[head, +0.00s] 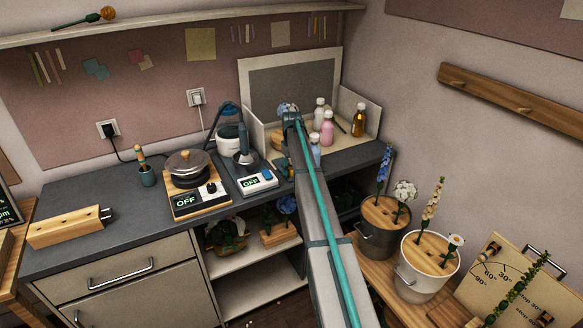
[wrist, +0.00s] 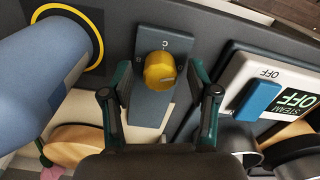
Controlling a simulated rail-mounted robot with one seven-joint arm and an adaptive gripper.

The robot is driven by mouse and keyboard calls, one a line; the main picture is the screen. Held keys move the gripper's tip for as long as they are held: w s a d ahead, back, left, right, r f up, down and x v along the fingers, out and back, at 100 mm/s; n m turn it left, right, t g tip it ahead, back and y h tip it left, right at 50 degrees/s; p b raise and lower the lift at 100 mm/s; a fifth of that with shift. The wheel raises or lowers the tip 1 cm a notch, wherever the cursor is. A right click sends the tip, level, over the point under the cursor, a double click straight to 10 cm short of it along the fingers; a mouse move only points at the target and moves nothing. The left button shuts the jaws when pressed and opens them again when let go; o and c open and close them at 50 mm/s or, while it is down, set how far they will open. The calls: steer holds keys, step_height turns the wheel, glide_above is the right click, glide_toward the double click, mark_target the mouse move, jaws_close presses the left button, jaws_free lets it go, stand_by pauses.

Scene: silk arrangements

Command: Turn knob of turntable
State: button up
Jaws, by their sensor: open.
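In the wrist view a yellow knob (wrist: 159,72) stands on a dark grey panel (wrist: 163,40) with small white marks around it. I take this to be the turntable's knob. My gripper (wrist: 161,84) is open, with one finger on each side of the knob. A gap shows on both sides, and the knob is not gripped. A round wooden disc (wrist: 78,146), perhaps the turntable's plate, shows at the lower left, partly hidden. In the head view my arm reaches to the back of the counter and hides the knob.
In the wrist view, a blue cylinder (wrist: 45,75) stands close on the left and a steam box (wrist: 268,85) with a blue switch on the right. In the head view, bottles (head: 327,128) stand right of my arm and a hot plate with a pot (head: 187,168) to the left.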

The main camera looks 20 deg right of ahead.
steer(key=shift+f, duration=0.2)
steer(key=shift+c, duration=0.3)
jaws_close()
steer(key=shift+f+m+b, duration=0.1)
steer(key=shift+m+b, duration=0.6)
steer(key=shift+m, duration=0.2)
steer(key=m+b, duration=0.1)
steer(key=m, duration=0.2)
steer(key=shift+o, duration=0.3)
jaws_free()
steer(key=shift+r, duration=0.25)
step_height(320, 180, up, 12)
